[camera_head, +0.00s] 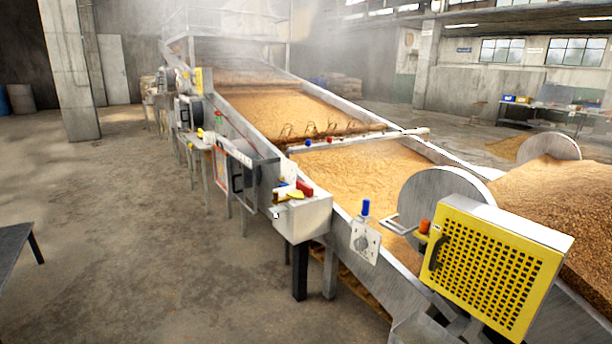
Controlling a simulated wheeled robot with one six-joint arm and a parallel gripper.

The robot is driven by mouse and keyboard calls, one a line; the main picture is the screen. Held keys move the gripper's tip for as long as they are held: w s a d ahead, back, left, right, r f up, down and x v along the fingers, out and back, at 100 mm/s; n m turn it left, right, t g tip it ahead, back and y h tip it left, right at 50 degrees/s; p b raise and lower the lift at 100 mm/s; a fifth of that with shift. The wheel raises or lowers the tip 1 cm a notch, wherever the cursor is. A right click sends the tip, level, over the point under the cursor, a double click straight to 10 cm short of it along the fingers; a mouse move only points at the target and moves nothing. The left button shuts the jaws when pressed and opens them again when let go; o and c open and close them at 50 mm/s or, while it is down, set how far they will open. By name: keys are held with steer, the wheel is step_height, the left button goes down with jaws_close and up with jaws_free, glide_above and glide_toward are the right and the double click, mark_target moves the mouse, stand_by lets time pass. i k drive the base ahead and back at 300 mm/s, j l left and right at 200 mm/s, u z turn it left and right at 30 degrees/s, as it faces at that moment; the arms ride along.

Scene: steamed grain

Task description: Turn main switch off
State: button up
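No label marks which part is the main switch. A grey box (303,217) on the near side of the long grain conveyor carries a red part (304,188) and a yellow handle-like part (288,193) on top. To its right, a metal plate (364,243) has a round dial-like face and a blue knob (366,207) above it. An orange knob (424,226) sits beside a yellow perforated guard (493,266). The switch positions are too small to read. My gripper is not in view.
The conveyor bed (355,175), full of grain, runs from the back left to the front right. More panels (245,172) and legs line its near side. A dark table (14,243) stands at the left edge. The concrete floor (130,240) between is clear.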

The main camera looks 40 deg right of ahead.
mark_target(303, 189)
steer(key=i+l, duration=0.35)
steer(key=i, duration=0.15)
steer(key=i+l+z, duration=0.1)
steer(key=i+l, duration=0.55)
steer(key=i, duration=0.3)
steer(key=i+l+z, duration=0.1)
steer(key=i+l, duration=0.2)
steer(key=i, duration=0.2)
steer(key=i+l, duration=0.3)
steer(key=i, duration=0.2)
steer(key=z, duration=0.05)
